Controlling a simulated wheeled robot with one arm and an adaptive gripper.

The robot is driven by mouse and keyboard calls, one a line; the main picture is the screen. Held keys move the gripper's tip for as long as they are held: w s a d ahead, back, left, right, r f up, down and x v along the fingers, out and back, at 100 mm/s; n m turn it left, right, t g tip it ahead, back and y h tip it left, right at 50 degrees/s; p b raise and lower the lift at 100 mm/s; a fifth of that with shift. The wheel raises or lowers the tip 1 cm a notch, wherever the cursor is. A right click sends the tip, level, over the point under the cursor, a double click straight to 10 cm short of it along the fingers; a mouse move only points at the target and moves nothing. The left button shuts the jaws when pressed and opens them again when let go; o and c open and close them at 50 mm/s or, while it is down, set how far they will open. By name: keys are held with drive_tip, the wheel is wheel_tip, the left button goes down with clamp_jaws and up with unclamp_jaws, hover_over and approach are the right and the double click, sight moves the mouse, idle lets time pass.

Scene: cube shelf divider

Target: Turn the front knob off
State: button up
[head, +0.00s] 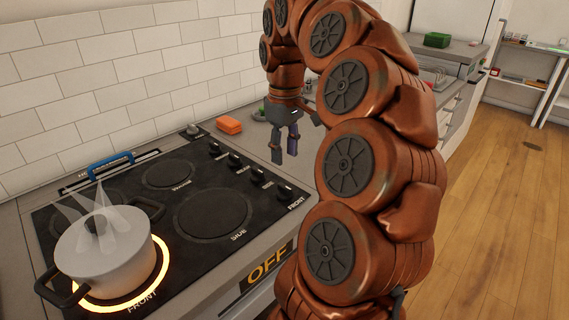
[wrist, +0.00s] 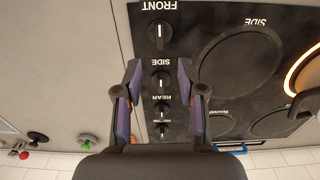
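The front knob (head: 285,190) is a black knob at the near end of a row on the cooktop's right side, beside the word FRONT. In the wrist view the front knob (wrist: 158,35) is at the top, with a white mark on it. My gripper (head: 284,153) hangs above the counter by the knob row, fingers pointing down. It is open and empty. In the wrist view my gripper (wrist: 158,70) has its fingers apart, with the side knob (wrist: 161,80) between them in the picture; the front knob lies beyond the fingertips.
A steaming lidded pot (head: 105,254) stands on the glowing front burner (head: 159,262). The black cooktop (head: 130,205) has other dark burners. An OFF label (head: 268,264) is on the counter front. An orange block (head: 229,125) lies by the tiled wall.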

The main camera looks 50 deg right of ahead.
drive_tip(key=shift+r, duration=1.3)
drive_tip(key=s+a+n+p, duration=0.1)
drive_tip(key=s+a+p, duration=0.15)
drive_tip(key=a, duration=0.65)
drive_tip(key=s+a+n+p, duration=0.1)
drive_tip(key=a+p, duration=0.2)
drive_tip(key=a, duration=0.6)
drive_tip(key=s+a+f+m+g+p, duration=0.1)
drive_tip(key=s+a+f+p, duration=0.1)
drive_tip(key=s+a, duration=0.3)
drive_tip(key=s+a+f+m+p, duration=0.1)
drive_tip(key=s+a+f, duration=0.3)
drive_tip(key=s, duration=0.5)
drive_tip(key=shift+a+f+g+p, duration=0.4)
drive_tip(key=shift+f+p, duration=0.2)
drive_tip(key=shift+p, duration=0.15)
drive_tip(key=shift+s, duration=0.1)
